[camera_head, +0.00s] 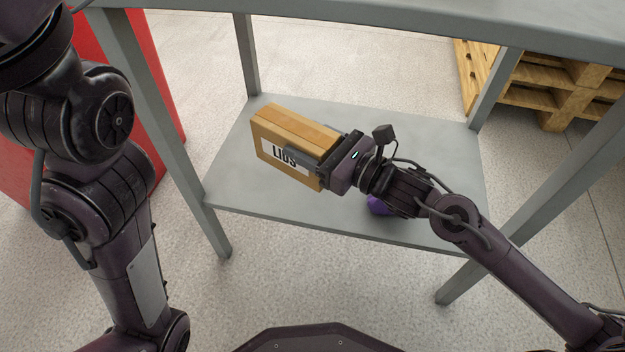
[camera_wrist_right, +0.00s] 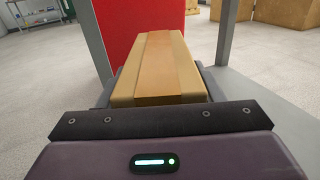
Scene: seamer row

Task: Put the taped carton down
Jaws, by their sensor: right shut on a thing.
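My right gripper (camera_head: 315,163) is shut on the carton's right end, over the lower shelf (camera_head: 350,125) of a grey metal table. I cannot tell whether the carton's underside touches the shelf. In the right wrist view the carton (camera_wrist_right: 160,62) lies between the two fingers and points away from the camera. My left arm comes in at the left of the head view, but its gripper is not in view.
The table's grey top (camera_head: 400,22) hangs over the shelf, with legs at the corners. A red panel (camera_head: 160,85) stands at the left, wooden pallets (camera_head: 560,85) at the back right.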

